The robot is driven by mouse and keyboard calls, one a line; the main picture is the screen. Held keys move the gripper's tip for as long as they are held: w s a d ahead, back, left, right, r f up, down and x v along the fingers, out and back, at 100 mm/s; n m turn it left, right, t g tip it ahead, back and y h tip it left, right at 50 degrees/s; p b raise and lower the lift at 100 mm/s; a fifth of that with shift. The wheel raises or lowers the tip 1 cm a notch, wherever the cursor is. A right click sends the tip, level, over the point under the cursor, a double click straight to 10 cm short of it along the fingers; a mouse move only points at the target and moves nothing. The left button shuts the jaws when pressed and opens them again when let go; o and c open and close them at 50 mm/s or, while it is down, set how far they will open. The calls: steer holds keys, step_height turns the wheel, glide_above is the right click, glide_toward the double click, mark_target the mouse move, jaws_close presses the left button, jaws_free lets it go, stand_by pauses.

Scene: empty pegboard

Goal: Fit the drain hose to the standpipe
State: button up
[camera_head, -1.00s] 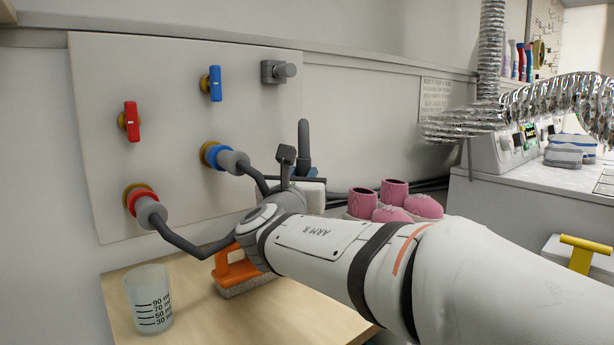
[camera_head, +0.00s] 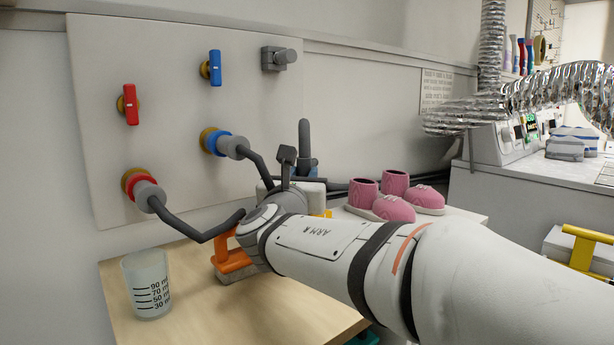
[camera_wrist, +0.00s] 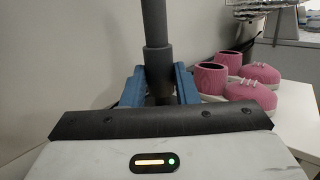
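A dark grey hose (camera_head: 304,140), which I take for the drain hose, stands upright with its top near the board's right edge. It also shows in the wrist view (camera_wrist: 157,62), with a thicker collar midway. My gripper (camera_head: 312,168) is mostly hidden by my arm in the head view.
The board carries a red valve (camera_head: 130,104), a blue valve (camera_head: 214,68) and two hose couplings (camera_head: 142,190) (camera_head: 224,144). A beaker (camera_head: 147,283) and an orange-handled brush (camera_head: 232,262) are on the wooden top. Pink shoes (camera_head: 395,207) stand right of my gripper.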

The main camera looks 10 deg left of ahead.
steer(key=o, duration=0.5)
steer(key=s+f+p, duration=0.1)
steer(key=s+p, duration=0.1)
steer(key=s, duration=0.5)
steer(key=shift+s, duration=0.35)
